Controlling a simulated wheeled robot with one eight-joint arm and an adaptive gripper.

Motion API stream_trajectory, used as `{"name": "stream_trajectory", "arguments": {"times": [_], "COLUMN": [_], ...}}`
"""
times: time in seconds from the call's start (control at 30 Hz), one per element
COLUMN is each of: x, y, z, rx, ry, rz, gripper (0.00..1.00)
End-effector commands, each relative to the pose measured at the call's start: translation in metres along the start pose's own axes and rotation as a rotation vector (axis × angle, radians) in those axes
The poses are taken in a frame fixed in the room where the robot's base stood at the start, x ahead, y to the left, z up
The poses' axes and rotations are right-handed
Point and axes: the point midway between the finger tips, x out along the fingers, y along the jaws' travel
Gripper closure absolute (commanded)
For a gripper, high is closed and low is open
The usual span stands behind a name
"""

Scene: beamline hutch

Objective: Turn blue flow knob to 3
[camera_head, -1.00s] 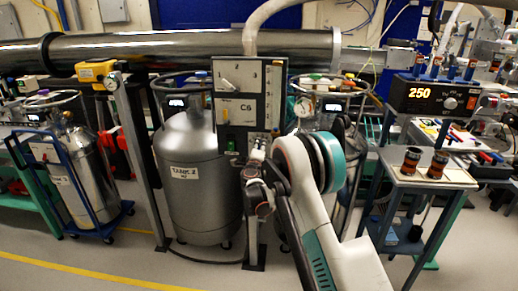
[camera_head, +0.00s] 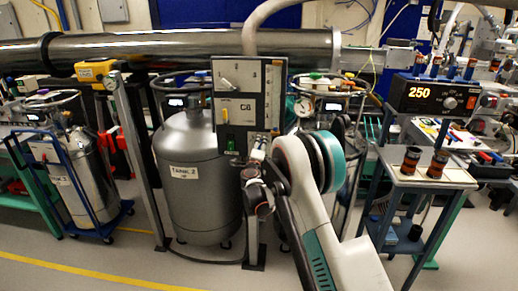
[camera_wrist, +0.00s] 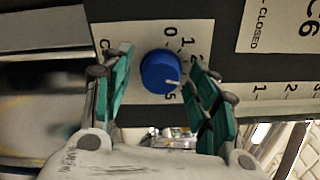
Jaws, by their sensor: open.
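The blue flow knob (camera_wrist: 160,72) shows in the wrist view on a white dial plate (camera_wrist: 151,31). Its white pointer line points right and slightly down. The dial figures 0, 1, 2 and 5 show, and the right finger covers the part between 2 and 5. My gripper (camera_wrist: 160,58) is open, with one green-padded finger on each side of the knob. Gaps show between both fingers and the knob. In the head view the grey panel (camera_head: 219,103) stands behind my arm, and I cannot make out the knob there.
In the wrist view a scale plate (camera_wrist: 285,94) and a label reading CLOSED (camera_wrist: 280,25) lie to the right. In the head view a steel tank (camera_head: 185,215) stands left of the panel. A cart (camera_head: 430,175) stands to the right. Floor is clear at front left.

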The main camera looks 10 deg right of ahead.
Motion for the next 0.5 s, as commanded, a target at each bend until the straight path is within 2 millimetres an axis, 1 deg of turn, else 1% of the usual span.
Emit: {"name": "stream_trajectory", "arguments": {"times": [0.17, 0.5], "x": [-0.019, -0.087], "y": [0.000, 0.000], "z": [0.001, 0.000], "rx": [0.000, 0.000], "ry": [-0.002, -0.001], "rz": [0.000, 0.000], "gripper": [0.46, 0.46]}}
